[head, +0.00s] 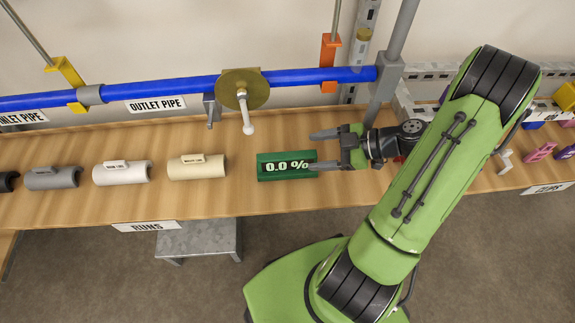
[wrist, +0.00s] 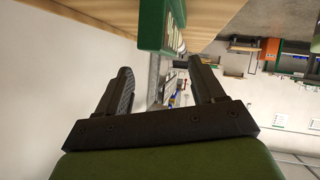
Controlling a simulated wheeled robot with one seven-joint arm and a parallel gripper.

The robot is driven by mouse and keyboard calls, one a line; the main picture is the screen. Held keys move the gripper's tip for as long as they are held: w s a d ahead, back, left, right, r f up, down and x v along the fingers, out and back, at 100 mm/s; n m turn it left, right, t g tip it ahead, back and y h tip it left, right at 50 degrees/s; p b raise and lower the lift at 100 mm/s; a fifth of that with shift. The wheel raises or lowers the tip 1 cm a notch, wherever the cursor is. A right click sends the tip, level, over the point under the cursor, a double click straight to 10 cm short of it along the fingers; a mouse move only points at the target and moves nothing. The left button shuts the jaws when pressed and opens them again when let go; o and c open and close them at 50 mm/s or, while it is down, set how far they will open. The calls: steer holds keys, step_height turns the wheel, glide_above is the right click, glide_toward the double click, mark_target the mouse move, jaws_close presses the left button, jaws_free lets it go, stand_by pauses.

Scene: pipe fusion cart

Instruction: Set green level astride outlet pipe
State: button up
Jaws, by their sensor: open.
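The green level (head: 287,178) lies on the wooden bench in the middle of the head view, its display reading 0.0 %. In the wrist view the level (wrist: 150,25) is at the top, beyond my fingertips. My gripper (head: 320,150) is open at the level's right end, its fingers pointing left. In the head view the far finger is behind the level and the near finger overlaps its right end; I cannot tell if they touch. Both fingers show in the wrist view (wrist: 160,72) with nothing between them. The blue outlet pipe (head: 185,86) runs horizontally behind the bench.
A brass disc valve with a white handle (head: 247,118) interrupts the pipe. A yellow bracket (head: 68,72) and an orange bracket (head: 329,52) hold it. Beige (head: 197,167), white (head: 122,173) and grey (head: 52,177) pipe pieces lie left of the level. A grey post (head: 386,90) stands right.

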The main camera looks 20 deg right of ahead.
mark_target(295, 156)
steer(key=x, duration=0.3)
steer(key=b+x, duration=0.1)
steer(key=x, duration=0.2)
steer(key=shift+a+f, duration=0.25)
steer(key=shift+a, duration=0.1)
steer(key=shift+s, duration=0.1)
jaws_close()
